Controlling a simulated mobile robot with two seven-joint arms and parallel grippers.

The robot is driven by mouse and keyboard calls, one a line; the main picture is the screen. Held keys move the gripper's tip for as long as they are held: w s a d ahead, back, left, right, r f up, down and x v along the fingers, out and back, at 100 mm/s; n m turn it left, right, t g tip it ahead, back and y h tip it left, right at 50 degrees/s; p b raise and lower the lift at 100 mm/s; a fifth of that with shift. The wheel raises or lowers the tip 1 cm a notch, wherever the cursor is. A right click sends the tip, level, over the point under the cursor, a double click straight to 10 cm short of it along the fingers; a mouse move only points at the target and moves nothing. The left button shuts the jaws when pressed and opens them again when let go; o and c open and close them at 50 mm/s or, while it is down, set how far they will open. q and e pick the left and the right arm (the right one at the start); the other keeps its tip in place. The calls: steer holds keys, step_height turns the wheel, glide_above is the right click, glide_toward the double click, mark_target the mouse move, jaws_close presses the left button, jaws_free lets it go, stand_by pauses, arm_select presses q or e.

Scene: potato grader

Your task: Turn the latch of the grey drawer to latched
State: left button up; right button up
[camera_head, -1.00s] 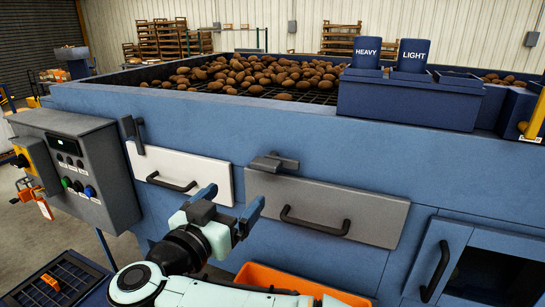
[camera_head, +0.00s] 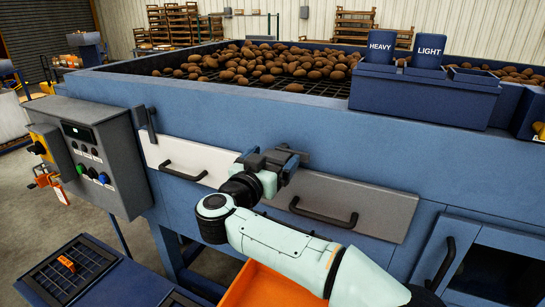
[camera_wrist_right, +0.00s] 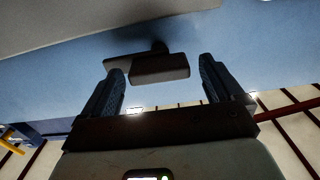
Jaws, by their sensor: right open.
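The grey drawer (camera_head: 375,212) is closed in the blue machine's side, with a black bar handle (camera_head: 322,212). Its dark latch (camera_head: 303,156) sits above the drawer's upper left part, mostly hidden by my right gripper in the head view. In the wrist view the latch (camera_wrist_right: 160,68) shows as a short dark bar lying crosswise, between and just ahead of the fingertips. My right gripper (camera_head: 270,160) is open in front of the latch, and its two fingers (camera_wrist_right: 163,78) show in the wrist view. I cannot tell whether they touch the latch. My left gripper is not in view.
A white drawer (camera_head: 190,160) with its own upright latch (camera_head: 151,125) is to the left. A control box (camera_head: 105,155) stands further left. An orange bin (camera_head: 270,288) is below my right arm. Potatoes (camera_head: 270,62) lie on the machine's top.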

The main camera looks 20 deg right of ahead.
steer(key=shift+d, duration=0.1)
steer(key=c, duration=1.4)
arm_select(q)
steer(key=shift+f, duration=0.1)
arm_select(e)
steer(key=shift+m, duration=0.3)
steer(key=m, duration=0.4)
steer(key=shift+b, duration=0.4)
steer(key=m+b, duration=0.1)
steer(key=m, duration=0.2)
steer(key=shift+d+f+m, duration=0.1)
steer(key=shift+m, duration=0.2)
steer(key=m+b, duration=0.1)
steer(key=m, duration=0.4)
steer(key=shift+s+f+b, duration=0.1)
steer(key=shift+b, duration=0.3)
arm_select(q)
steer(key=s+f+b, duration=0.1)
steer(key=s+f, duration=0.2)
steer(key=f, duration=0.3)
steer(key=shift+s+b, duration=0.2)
steer(key=shift+b, duration=0.1)
arm_select(e)
steer(key=m, duration=0.4)
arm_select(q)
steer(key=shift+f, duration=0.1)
arm_select(e)
steer(key=shift+m, duration=0.4)
